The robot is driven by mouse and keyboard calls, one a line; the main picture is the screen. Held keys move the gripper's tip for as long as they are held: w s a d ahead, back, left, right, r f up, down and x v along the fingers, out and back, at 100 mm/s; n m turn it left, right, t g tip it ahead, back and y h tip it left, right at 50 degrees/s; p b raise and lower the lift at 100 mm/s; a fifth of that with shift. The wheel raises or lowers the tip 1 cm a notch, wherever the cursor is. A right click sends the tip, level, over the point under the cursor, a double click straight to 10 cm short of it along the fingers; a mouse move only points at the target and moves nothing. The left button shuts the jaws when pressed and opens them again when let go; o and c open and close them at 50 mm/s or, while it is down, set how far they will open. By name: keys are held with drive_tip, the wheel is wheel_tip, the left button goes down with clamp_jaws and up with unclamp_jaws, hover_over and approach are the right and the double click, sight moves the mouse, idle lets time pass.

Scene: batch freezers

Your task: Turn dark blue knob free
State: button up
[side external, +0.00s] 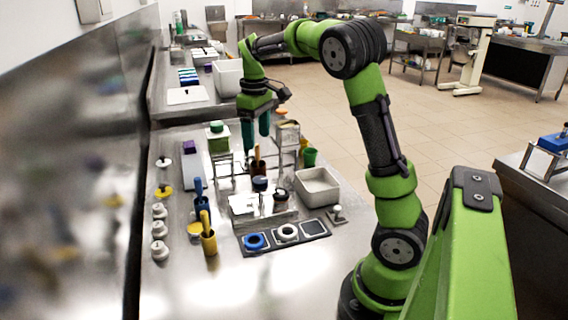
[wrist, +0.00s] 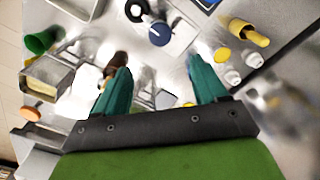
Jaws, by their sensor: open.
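The dark blue knob (side external: 260,184) sits upright on a white and metal fixture in the middle of the bench. In the wrist view the dark blue knob (wrist: 159,34) shows as a round disc beyond my fingertips, seen from above. My gripper (side external: 256,143) has two teal fingers pointing down, behind and above the knob in the side view. In the wrist view my gripper (wrist: 159,70) is open, with nothing between its fingers. It is apart from the knob.
A dark knob with a white base (side external: 281,197) stands right beside. Metal frames flank the fixture. A black tray (side external: 284,236) with rings lies in front. The front bench is clear.

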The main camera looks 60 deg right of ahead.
sight(259, 179)
wheel_tip(259, 179, down, 13)
idle(0.3)
drive_tip(key=c, duration=1.1)
